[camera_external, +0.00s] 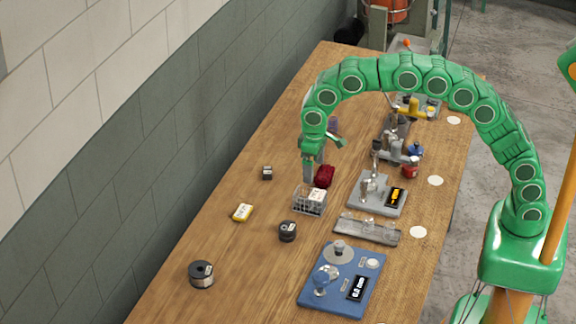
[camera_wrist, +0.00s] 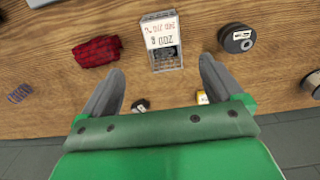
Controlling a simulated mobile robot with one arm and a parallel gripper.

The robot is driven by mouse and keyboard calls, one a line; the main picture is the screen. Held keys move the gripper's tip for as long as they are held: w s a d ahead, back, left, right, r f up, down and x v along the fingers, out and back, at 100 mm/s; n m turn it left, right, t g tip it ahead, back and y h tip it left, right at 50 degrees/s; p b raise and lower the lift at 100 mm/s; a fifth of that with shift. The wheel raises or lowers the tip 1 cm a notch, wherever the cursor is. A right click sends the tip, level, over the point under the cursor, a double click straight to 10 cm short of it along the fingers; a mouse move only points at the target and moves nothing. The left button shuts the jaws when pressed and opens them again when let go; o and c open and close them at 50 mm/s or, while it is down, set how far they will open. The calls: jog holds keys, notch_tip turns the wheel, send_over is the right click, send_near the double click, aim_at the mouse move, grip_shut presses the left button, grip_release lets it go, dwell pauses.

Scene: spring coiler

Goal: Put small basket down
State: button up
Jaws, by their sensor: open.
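The small basket (camera_external: 309,208) is a wire basket with white, printed contents. It appears to rest on the wooden table, left of the middle. In the wrist view the basket (camera_wrist: 178,52) lies ahead of my gripper, with a white label or box with black and red print at its top. My gripper (camera_external: 307,178) is just above and behind the basket in the external view. In the wrist view my gripper (camera_wrist: 161,66) has its two grey fingers wide apart, with nothing held between them. Whether a fingertip touches the basket cannot be told.
A dark red cloth-like item (camera_external: 324,176) lies close behind the basket; it also shows in the wrist view (camera_wrist: 97,51). A dark spool (camera_external: 287,231) and a yellow-white box (camera_external: 243,212) are nearby. A blue fixture board (camera_external: 341,280) stands front right. Table's left front is mostly clear.

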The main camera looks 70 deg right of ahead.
jog(key=s+d+r, duration=0.3)
jog(key=s, duration=0.5)
jog(key=s+d+r, duration=0.3)
jog(key=s+d, duration=0.1)
jog(key=s, duration=0.3)
jog(key=s+d+r, duration=0.3)
jog(key=s, duration=0.5)
jog(key=s+d+f+g, duration=0.1)
jog(key=s+d, duration=0.1)
jog(key=s, duration=1.2)
jog(key=s+d+f, duration=0.1)
jog(key=s+d, duration=0.2)
jog(key=s, duration=1)
jog(key=shift+s+d+g, duration=0.25)
jog(key=shift+s+g, duration=0.15)
jog(key=shift+f, duration=0.1)
